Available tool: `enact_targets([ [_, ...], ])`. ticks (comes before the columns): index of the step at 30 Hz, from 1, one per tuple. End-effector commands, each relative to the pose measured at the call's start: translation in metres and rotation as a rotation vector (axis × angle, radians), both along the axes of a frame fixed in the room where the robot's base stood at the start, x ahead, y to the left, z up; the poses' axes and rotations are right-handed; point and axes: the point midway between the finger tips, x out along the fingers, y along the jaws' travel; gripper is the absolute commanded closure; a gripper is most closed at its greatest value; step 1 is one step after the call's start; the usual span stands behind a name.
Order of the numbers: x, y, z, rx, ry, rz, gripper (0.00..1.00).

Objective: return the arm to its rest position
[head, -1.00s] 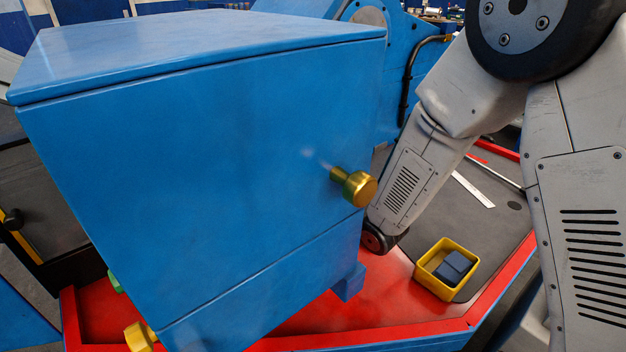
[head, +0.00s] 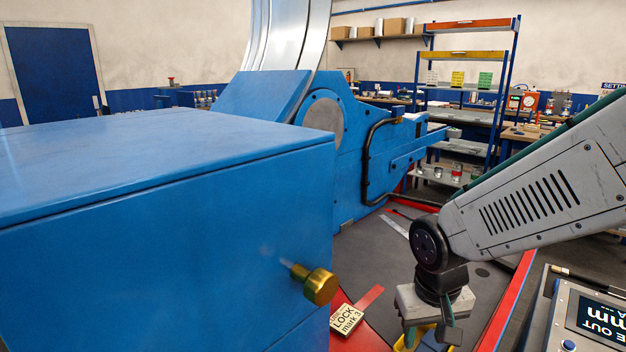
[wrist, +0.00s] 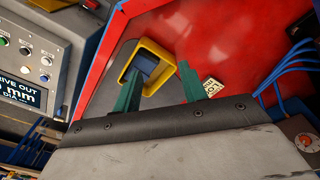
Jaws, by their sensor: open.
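My gripper (head: 428,338) hangs at the end of my grey arm at the lower right of the head view, pointing down over the machine's deck. In the wrist view its two green fingers (wrist: 162,92) stand apart with nothing between them. A yellow bin (wrist: 137,53) with a dark blue block (wrist: 146,66) inside lies beyond the fingers. In the head view only a bit of the bin (head: 412,341) shows behind my gripper.
A big blue housing (head: 170,245) with a brass knob (head: 320,286) fills the left. A tag reading LOCK (head: 346,319) lies beside it on the red deck. A control panel (head: 590,315) stands at the lower right. A shelf rack (head: 466,55) stands farther back.

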Motion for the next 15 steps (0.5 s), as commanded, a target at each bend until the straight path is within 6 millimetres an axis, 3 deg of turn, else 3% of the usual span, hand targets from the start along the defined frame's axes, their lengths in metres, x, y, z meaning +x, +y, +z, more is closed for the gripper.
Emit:
enact_targets([
  [3, -0.048, -0.025, 0.036, -0.009, 0.087, 0.025, 0.58],
  [9, -0.120, -0.051, 0.082, 0.022, 0.161, 0.029, 0.58],
  [12, -0.141, -0.058, 0.098, 0.044, 0.128, -0.007, 0.58],
  [15, -0.148, -0.064, 0.109, 0.055, 0.059, -0.041, 0.58],
])
